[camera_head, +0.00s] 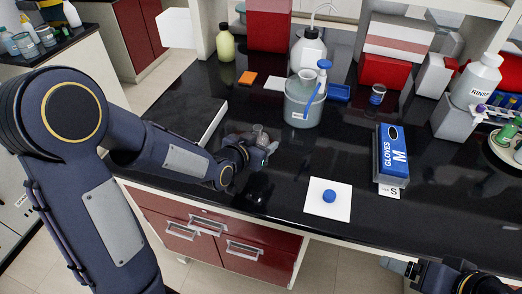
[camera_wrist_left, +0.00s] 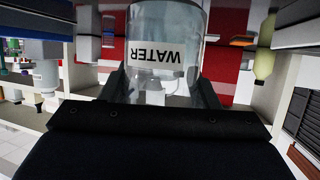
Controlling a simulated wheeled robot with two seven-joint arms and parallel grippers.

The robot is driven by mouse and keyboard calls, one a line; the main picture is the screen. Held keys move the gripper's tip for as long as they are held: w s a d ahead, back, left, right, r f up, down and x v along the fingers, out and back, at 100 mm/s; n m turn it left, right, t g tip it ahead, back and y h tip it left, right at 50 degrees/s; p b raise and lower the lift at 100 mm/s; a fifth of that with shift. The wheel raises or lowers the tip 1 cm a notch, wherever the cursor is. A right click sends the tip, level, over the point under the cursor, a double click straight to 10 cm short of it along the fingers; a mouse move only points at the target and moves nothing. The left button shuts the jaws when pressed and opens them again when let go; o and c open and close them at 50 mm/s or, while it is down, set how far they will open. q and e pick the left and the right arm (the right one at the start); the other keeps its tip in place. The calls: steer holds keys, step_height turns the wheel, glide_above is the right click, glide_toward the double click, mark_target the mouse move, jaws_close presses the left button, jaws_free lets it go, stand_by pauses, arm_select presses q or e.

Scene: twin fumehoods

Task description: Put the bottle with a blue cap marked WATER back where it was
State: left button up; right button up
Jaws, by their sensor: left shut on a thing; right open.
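My left gripper (camera_head: 262,158) is shut on a clear bottle with a WATER label (camera_wrist_left: 166,45) and holds it at the front left of the black bench. The label reads upside down in the left wrist view, as does the background. In the head view the bottle (camera_head: 261,133) is small and partly hidden by the gripper; I see no blue on its top. A round blue cap (camera_head: 329,196) lies on a white square mat (camera_head: 318,211) to the right. My right gripper (camera_head: 397,267) is open and empty at the lower right, in front of the bench.
A grey tub (camera_head: 301,108) with blue-handled items stands behind the bottle. A blue GLOVES box (camera_head: 391,156) stands right of the mat. A RINSE bottle (camera_head: 477,82) and tube rack are at far right.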

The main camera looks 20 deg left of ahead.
arm_select(q)
steer(key=shift+w+f, duration=0.25)
steer(key=shift+f, duration=1.6)
steer(key=shift+f+b, duration=0.25)
steer(key=shift+b, duration=0.1)
steer(key=o, duration=1.2)
steer(key=shift+r, duration=0.15)
